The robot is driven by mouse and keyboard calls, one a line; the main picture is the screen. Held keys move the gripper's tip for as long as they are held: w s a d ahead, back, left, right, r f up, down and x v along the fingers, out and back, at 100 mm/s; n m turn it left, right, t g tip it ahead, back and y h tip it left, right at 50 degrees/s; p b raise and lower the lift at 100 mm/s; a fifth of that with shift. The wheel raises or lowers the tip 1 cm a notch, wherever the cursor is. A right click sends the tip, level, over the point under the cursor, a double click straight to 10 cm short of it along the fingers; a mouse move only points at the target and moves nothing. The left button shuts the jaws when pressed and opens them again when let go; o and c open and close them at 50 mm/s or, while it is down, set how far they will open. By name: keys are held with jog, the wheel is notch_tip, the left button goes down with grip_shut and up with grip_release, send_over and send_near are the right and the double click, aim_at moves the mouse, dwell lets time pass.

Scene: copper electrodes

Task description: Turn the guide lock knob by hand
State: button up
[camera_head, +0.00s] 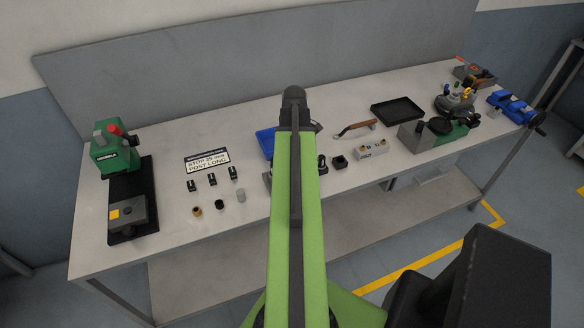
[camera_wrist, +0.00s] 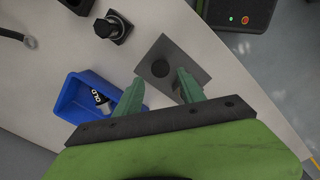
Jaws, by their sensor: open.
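No part is labelled as the guide lock knob, and I cannot tell which one it is. A black round knob-like piece on a dark square base (camera_wrist: 112,27) is at the upper left of the wrist view. A red knob (camera_head: 116,130) is on the green machine (camera_head: 112,153) at the bench's left end. My gripper (camera_wrist: 163,86) is open, with two green fingers apart and nothing between them. Its fingertips are over or beside a grey plate (camera_wrist: 184,56) with a dark round spot. In the head view my arm hides the gripper.
A blue bin (camera_wrist: 72,101) holding a part marked OLD is left of the fingers; its edge shows in the head view (camera_head: 264,139). A sign (camera_head: 207,162), small black blocks, a black tray (camera_head: 397,110) and a blue vise (camera_head: 514,107) are on the bench.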

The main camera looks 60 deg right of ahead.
notch_tip(320, 180, down, 5)
jog(key=b, duration=0.4)
jog(key=shift+r+p, duration=0.4)
jog(key=shift+r, duration=0.05)
jog(key=shift+s+f+b, duration=0.1)
jog(key=shift+f+b, duration=0.25)
jog(key=c, duration=1)
